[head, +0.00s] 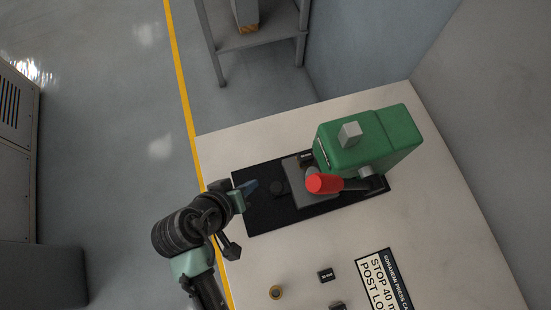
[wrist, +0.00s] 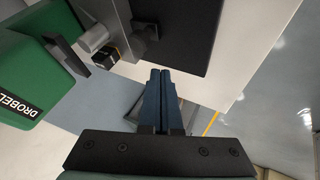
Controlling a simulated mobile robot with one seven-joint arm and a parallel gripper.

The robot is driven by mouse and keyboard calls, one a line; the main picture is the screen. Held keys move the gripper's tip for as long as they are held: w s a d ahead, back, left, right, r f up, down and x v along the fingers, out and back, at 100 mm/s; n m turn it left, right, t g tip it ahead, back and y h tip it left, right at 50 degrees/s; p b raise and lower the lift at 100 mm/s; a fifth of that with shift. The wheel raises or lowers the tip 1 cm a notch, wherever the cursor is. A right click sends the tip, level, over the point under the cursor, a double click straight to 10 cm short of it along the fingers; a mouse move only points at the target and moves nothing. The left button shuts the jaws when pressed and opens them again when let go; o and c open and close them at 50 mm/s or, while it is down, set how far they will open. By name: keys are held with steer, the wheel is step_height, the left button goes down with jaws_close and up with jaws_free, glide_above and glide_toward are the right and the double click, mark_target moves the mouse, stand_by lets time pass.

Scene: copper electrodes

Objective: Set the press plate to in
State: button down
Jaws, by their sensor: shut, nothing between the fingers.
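A green press (head: 350,150) stands on a black base (head: 262,213) on the pale bench. A grey plate (head: 311,199), which looks like the press plate, lies on the base at the press's left side, partly hidden by the press and its red-ended lever (head: 322,183). A dark round knob (head: 278,187) is at the plate's left edge; it also shows in the wrist view (wrist: 146,40). My gripper (head: 254,186) is shut and empty, left of the knob and apart from it. In the wrist view its blue fingers (wrist: 160,73) point toward the base. How far in the plate sits is unclear.
On the bench's near side are a brass-coloured ring (head: 276,292), a small black label block (head: 326,276) and a printed sign (head: 385,282). A grey shelf stand (head: 270,40) is beyond the bench. The floor to the left is open, with a yellow line (head: 181,75).

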mark_target(299, 167)
steer(key=x, duration=0.5)
steer(key=shift+w+d+f, duration=0.1)
steer(key=shift+d+f, duration=0.05)
steer(key=d+p, duration=0.1)
steer(key=w+d, duration=0.1)
steer(key=d, duration=0.1)
steer(key=shift+w+f+p, duration=0.15)
steer(key=shift+f+p, duration=0.05)
steer(key=shift+p, duration=0.2)
steer(key=shift+w+d+f, duration=0.1)
steer(key=shift+w+d, duration=0.1)
steer(key=shift+d, duration=0.3)
steer(key=d, duration=0.2)
steer(key=w+d+p, duration=0.1)
steer(key=d, duration=0.2)
steer(key=shift+w, duration=0.25)
